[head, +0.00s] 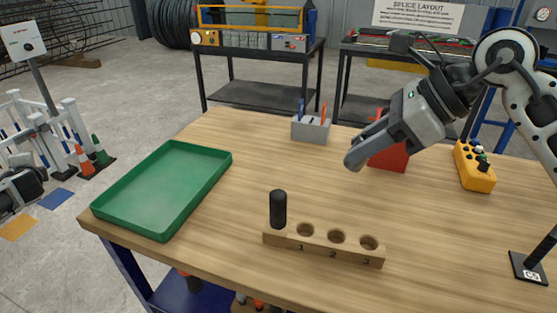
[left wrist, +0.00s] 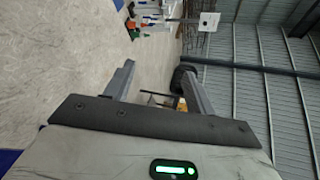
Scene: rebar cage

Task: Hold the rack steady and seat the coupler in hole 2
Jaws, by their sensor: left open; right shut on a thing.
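The wooden rack (head: 322,255) lies near the table's front edge. It has three holes numbered 1 to 3, and hole 2 (head: 337,236) looks empty. A black upright handle (head: 278,208) stands at its left end. My right gripper (head: 362,148) is above the table behind the rack, tilted down to the left. It is shut on a grey, round-ended piece, apparently the coupler (head: 356,159), partly hidden by the fingers. My left gripper (left wrist: 160,85) is open and empty in the left wrist view, well away from the rack.
A green tray (head: 165,237) lies on the left of the table. A grey bin (head: 310,130), a red block (head: 390,158) and a yellow control box (head: 474,167) stand farther back. A black stand (head: 529,268) is at right. The wood around the rack is clear.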

